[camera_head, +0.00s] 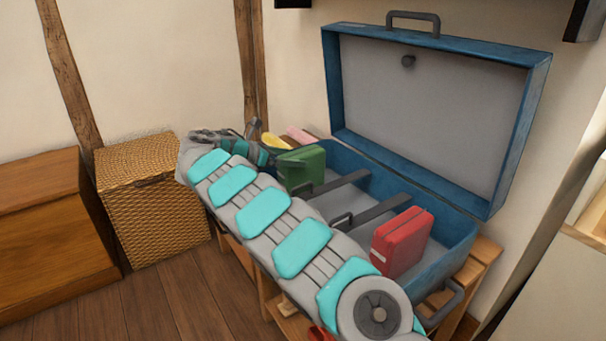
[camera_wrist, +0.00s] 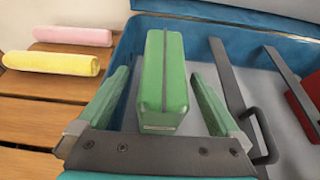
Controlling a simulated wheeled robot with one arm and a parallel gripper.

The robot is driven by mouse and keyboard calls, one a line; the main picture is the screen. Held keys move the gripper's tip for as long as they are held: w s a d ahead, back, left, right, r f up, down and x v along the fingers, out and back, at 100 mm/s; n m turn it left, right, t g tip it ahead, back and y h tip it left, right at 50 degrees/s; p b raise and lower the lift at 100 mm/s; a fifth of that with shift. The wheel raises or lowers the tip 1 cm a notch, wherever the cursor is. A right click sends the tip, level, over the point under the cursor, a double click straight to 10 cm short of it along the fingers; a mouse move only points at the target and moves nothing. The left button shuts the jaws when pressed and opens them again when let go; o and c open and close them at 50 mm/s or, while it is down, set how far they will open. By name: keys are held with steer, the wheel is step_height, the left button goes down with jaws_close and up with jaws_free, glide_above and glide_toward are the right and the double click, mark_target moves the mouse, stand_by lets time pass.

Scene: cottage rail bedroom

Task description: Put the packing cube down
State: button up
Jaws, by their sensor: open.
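The green packing cube (camera_head: 303,168) stands upright in the left end of the open blue suitcase (camera_head: 450,207). In the wrist view, the green cube (camera_wrist: 163,85) is between the two fingers of my gripper (camera_wrist: 160,76), with a gap showing on each side. My gripper is open, and it also shows in the head view (camera_head: 262,150) beside the cube. A red packing cube (camera_head: 401,242) stands in the right part of the suitcase; its edge shows in the wrist view (camera_wrist: 303,92). The underside of the green cube is hidden.
Dark bars (camera_head: 375,212) cross the suitcase between the cubes. A yellow roll (camera_head: 275,141) and a pink roll (camera_head: 299,134) lie on the slatted wooden bench (camera_wrist: 40,110) beside the suitcase. A wicker basket (camera_head: 150,205) and wooden chest (camera_head: 50,235) stand at the left.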

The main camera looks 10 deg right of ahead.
steer(key=x, duration=0.4)
steer(key=shift+s+d+f, duration=0.1)
steer(key=shift+d+f, duration=0.2)
steer(key=shift+f, duration=0.05)
jaws_close()
stand_by(0.5)
